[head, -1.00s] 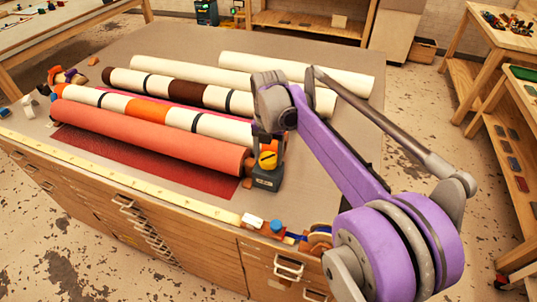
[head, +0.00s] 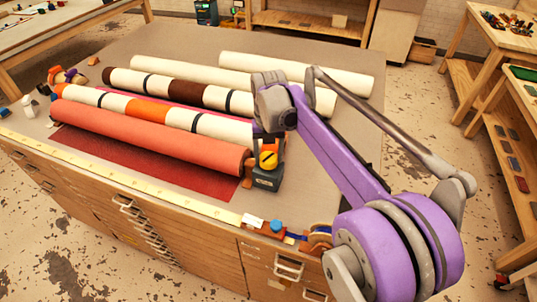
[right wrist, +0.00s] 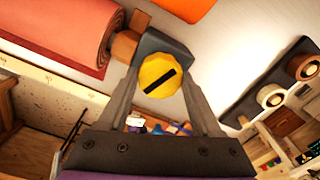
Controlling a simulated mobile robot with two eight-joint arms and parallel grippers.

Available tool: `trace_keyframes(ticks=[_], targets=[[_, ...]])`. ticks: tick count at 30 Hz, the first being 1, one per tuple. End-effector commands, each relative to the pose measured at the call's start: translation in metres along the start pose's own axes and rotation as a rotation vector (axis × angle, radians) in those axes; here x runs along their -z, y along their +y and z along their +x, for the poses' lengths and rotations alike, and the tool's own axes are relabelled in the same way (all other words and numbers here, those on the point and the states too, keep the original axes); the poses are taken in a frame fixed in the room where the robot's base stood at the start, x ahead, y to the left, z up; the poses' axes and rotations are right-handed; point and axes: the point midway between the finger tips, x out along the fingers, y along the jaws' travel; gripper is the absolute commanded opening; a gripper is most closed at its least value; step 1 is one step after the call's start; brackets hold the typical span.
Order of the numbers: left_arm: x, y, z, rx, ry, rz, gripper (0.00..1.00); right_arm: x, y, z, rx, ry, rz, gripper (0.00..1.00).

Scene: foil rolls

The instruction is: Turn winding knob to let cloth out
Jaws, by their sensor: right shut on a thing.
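The winding knob (head: 268,160) is yellow with a dark slot across its face. It sits on a dark block (head: 266,180) at the right end of the coral-red cloth roll (head: 150,137). Dark red cloth (head: 120,165) lies flat on the table in front of the roll. My right gripper (right wrist: 161,76) is shut on the knob, with one finger on each side in the right wrist view, where the knob (right wrist: 160,75) shows large. The slot is tilted there. The roll's end (right wrist: 85,25) shows at upper left. My left gripper is in neither view.
Several white, brown and orange banded rolls (head: 190,95) lie behind the coral one. A yellow measuring strip (head: 120,177) runs along the table's front edge. Small items (head: 265,227) lie near the front right corner. Wooden shelves (head: 505,150) stand at right.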

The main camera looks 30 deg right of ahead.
Motion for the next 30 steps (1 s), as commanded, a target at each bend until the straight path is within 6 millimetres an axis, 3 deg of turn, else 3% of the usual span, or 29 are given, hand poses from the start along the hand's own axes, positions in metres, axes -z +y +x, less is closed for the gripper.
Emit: trace_keyframes(ticks=[2,3,8,20,30], targets=[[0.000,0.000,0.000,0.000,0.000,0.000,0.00,0.000,0.000,0.000,0.000,-0.001,0.001,0.10],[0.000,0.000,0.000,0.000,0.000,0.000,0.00,0.000,0.000,0.000,0.000,-0.001,0.001,0.68],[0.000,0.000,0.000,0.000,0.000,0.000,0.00,0.000,0.000,0.000,0.000,-0.001,0.001,0.96],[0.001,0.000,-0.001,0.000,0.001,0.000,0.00,0.000,0.000,-0.009,0.000,0.000,0.001,0.96],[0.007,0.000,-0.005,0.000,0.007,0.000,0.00,-0.001,0.000,-0.074,0.000,-0.001,0.001,0.96]])
